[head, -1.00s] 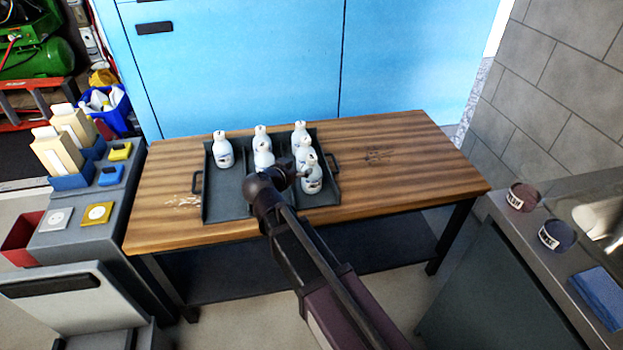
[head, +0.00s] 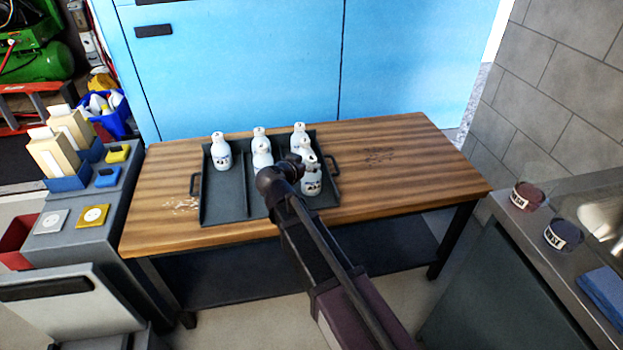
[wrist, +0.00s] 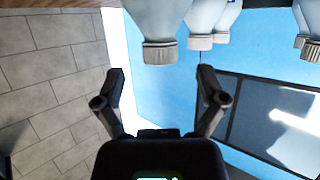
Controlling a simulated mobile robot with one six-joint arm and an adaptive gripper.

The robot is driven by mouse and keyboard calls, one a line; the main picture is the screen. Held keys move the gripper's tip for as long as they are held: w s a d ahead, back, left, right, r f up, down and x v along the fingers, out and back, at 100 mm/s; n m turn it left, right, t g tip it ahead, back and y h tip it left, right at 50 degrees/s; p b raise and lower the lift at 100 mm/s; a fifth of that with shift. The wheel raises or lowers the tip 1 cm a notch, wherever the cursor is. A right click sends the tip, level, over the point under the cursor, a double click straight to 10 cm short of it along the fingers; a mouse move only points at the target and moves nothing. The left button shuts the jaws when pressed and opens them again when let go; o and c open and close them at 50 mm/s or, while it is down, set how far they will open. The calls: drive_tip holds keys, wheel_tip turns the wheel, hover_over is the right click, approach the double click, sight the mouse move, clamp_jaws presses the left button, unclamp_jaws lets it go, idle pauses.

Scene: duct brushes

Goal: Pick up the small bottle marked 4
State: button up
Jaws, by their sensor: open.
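Several small white bottles with dark-printed labels stand upright in a dark tray (head: 223,208). One is at the left (head: 221,153), two are in the middle and others are at the right, including the front right bottle (head: 312,181). The label numbers are too small to read, so I cannot tell which is marked 4. My gripper (wrist: 163,85) is open and empty. It is by the right-hand bottles and partly hides them in the head view. In the wrist view, which looks upside down, the nearest bottle (wrist: 158,25) has its cap just beyond the fingertips, between them sideways.
The tray stands on a wooden table (head: 400,160) whose right part is clear. Blue cabinet doors (head: 250,60) rise behind it. Neighbouring bottles (wrist: 204,20) stand close beside the nearest one. A grey counter with boxes is at the left, a metal counter with jars (head: 527,196) at the right.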

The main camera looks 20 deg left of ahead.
sight(308, 162)
drive_tip(key=shift+b+x, duration=0.65)
drive_tip(key=shift+x, duration=1.4)
clamp_jaws()
